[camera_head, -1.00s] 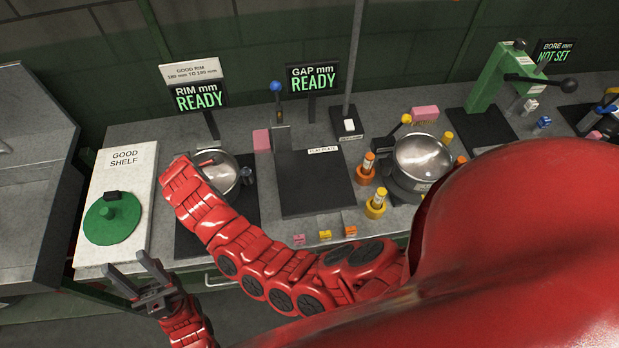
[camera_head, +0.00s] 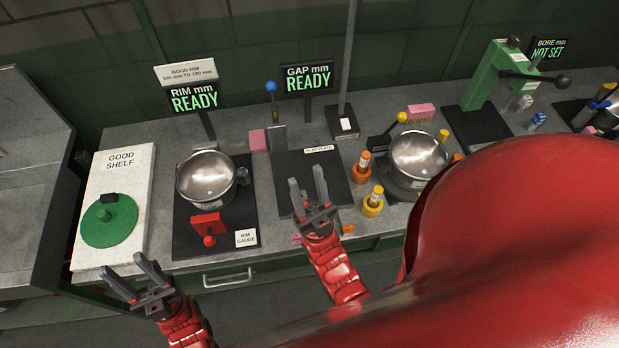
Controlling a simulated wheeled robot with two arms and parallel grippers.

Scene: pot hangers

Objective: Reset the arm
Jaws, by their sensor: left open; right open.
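My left gripper (camera_head: 142,282) is open and empty at the lower left, in front of the bench edge below the white shelf board. My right gripper (camera_head: 308,192) is open with its two fingers pointing up the picture. It appears over the front part of the dark flat plate (camera_head: 325,168), with nothing between its fingers; its exact height is unclear. The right forearm runs down from it, and my large red body part covers the lower right of the view.
A steel pot (camera_head: 206,178) sits on the rim gauge (camera_head: 245,213), left of my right gripper. Another pot (camera_head: 420,156) stands right among orange and yellow posts. The good shelf (camera_head: 135,175) holds a green lid (camera_head: 110,222). A green press (camera_head: 497,75) stands back right.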

